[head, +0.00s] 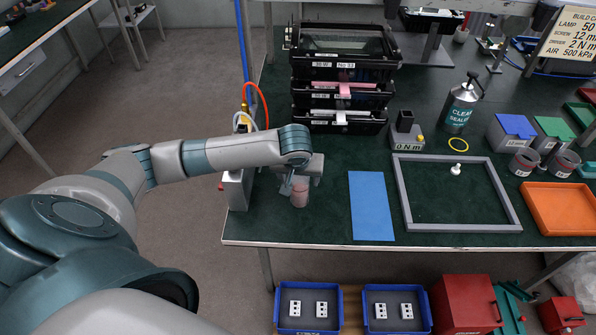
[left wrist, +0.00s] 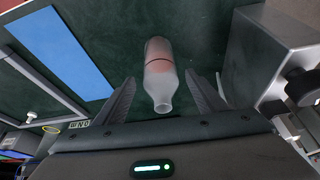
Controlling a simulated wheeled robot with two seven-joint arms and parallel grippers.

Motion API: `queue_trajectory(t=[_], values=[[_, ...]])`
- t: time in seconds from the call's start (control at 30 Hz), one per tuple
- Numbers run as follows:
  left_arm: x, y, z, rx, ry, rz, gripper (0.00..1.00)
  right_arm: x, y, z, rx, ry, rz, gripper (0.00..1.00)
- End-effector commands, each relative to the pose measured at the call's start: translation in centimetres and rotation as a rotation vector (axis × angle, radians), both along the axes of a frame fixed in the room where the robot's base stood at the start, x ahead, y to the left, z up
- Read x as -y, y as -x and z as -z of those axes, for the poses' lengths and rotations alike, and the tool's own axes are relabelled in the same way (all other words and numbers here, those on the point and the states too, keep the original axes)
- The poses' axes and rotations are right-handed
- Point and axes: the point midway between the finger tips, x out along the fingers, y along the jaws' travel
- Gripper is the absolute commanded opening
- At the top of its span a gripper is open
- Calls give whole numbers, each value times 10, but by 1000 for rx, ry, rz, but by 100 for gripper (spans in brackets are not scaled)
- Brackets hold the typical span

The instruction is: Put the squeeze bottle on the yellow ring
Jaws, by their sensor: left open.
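The squeeze bottle (head: 300,193) is translucent with pinkish contents and stands near the front left of the green bench. In the left wrist view the bottle (left wrist: 160,72) has its pale narrow end toward me. My left gripper (head: 299,182) is open above the bottle and partly covers its top in the head view. In the left wrist view the two fingers (left wrist: 163,92) are spread on either side of its narrow end, with gaps. The yellow ring (head: 458,143) lies flat at the back right, beyond the grey frame; it also shows in the left wrist view (left wrist: 51,130). My right gripper is not in view.
A blue mat (head: 371,206) and a grey rectangular frame (head: 407,205) with a small white piece (head: 457,171) inside lie between bottle and ring. A grey box (head: 238,190) stands left of the bottle.

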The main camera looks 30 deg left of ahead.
Motion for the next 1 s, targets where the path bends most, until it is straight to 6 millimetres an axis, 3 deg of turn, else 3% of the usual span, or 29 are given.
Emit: queue_trajectory(t=[0.2,0.4,1.0], values=[[7,13,-36,4,1,1,65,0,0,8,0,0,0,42],[11,21,-59,3,1,1,65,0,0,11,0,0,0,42],[12,25,-67,1,0,-1,65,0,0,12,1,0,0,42]])
